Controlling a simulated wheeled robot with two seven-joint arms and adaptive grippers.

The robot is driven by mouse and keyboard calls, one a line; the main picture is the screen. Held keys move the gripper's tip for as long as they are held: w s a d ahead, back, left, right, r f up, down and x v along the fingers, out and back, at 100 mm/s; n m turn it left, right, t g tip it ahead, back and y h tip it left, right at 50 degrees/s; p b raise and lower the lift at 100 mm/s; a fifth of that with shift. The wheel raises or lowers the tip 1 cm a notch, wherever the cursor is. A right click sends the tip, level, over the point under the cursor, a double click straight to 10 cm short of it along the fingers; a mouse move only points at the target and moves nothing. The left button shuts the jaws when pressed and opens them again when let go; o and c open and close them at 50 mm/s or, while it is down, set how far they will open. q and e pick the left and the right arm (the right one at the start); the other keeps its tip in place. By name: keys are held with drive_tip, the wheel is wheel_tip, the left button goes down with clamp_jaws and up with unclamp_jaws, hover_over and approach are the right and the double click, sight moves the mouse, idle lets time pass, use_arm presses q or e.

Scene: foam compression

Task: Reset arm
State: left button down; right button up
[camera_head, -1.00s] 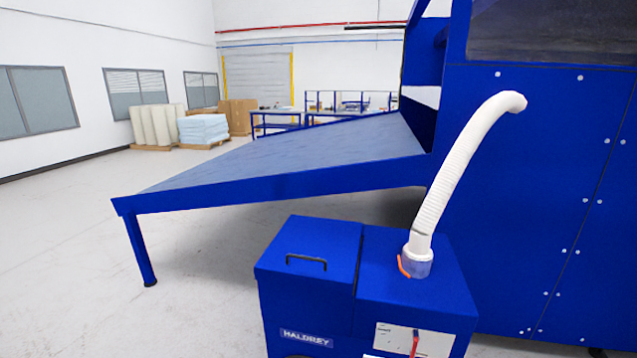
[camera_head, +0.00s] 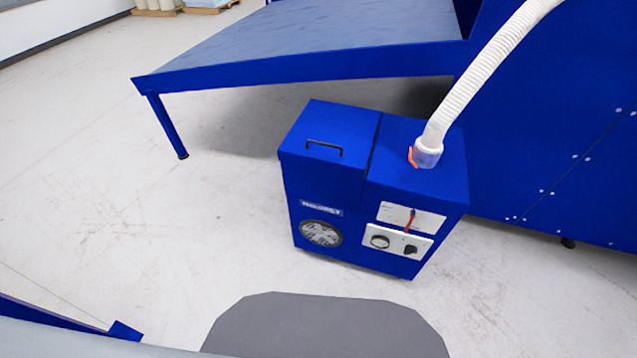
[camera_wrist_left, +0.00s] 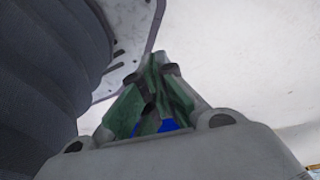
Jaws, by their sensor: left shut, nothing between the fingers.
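My left gripper (camera_wrist_left: 155,85) shows in the left wrist view with its greenish fingers closed together and nothing between them. It points toward a pale, plain surface. Neither gripper shows in the head view. The right gripper is not in view. A blue machine box (camera_head: 375,190) stands on the floor in the middle of the head view. It has a lid handle, a round gauge (camera_head: 321,233), a panel with knobs (camera_head: 395,242) and a small red lever (camera_head: 409,221).
A white ribbed hose (camera_head: 490,65) rises from the box toward a large blue cabinet (camera_head: 570,120) at the right. A sloping blue-framed table (camera_head: 300,45) stands behind the box. Open pale floor (camera_head: 130,215) lies at the left. Wrapped stacks on a pallet (camera_head: 155,5) show at the top left.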

use_arm(q)
drive_tip(key=s+a+r+p, duration=0.2)
drive_tip(key=s+p, duration=0.4)
drive_tip(key=s+a+r+g+p, duration=0.1)
drive_tip(key=s+a+r+p, duration=0.1)
drive_tip(key=s+p, duration=0.3)
drive_tip(key=shift+s+a+r+y+p, duration=0.3)
drive_tip(key=shift+s+r+y+p, duration=0.1)
drive_tip(key=shift+r+p, duration=0.4)
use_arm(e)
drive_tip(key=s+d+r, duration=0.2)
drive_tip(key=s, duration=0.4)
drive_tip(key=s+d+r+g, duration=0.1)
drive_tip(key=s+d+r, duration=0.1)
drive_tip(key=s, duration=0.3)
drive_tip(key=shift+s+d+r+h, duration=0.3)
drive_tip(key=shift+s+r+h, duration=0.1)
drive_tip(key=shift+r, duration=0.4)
use_arm(q)
drive_tip(key=shift+f, duration=0.15)
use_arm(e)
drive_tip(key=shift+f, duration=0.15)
use_arm(q)
wheel_tip(320, 180, down, 4)
drive_tip(key=b, duration=0.5)
drive_tip(key=shift+w+f, duration=0.1)
drive_tip(key=shift+f, duration=0.1)
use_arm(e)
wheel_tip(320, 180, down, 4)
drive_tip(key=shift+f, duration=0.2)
